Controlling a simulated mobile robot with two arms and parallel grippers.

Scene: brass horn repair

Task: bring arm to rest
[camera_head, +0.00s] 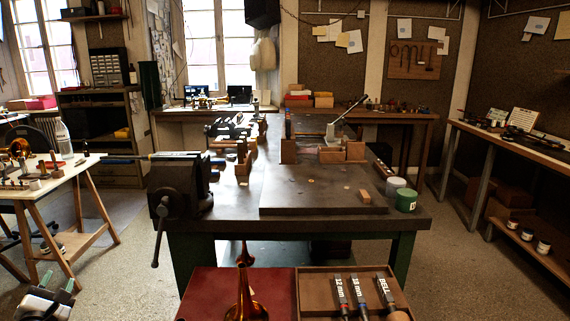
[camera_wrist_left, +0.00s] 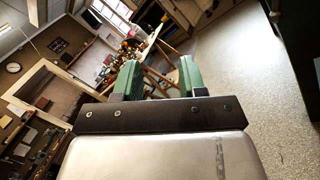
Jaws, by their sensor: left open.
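My left gripper (camera_head: 58,282) is low at the left edge of the head view. Its two green-tipped fingers stand apart with nothing between them. In the left wrist view the open fingers (camera_wrist_left: 158,80) point out over the floor and the trestle table beyond. The gripper is clear of the workbench and touches nothing that I can see. My right gripper is in neither view.
A workbench (camera_head: 230,208) with a vise (camera_head: 180,190) stands ahead. In front are a red surface (camera_head: 215,290) with a brass horn (camera_head: 244,295) and a wooden tool tray (camera_head: 312,292). A trestle table (camera_head: 30,190) stands left. Floor (camera_head: 125,270) is clear between.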

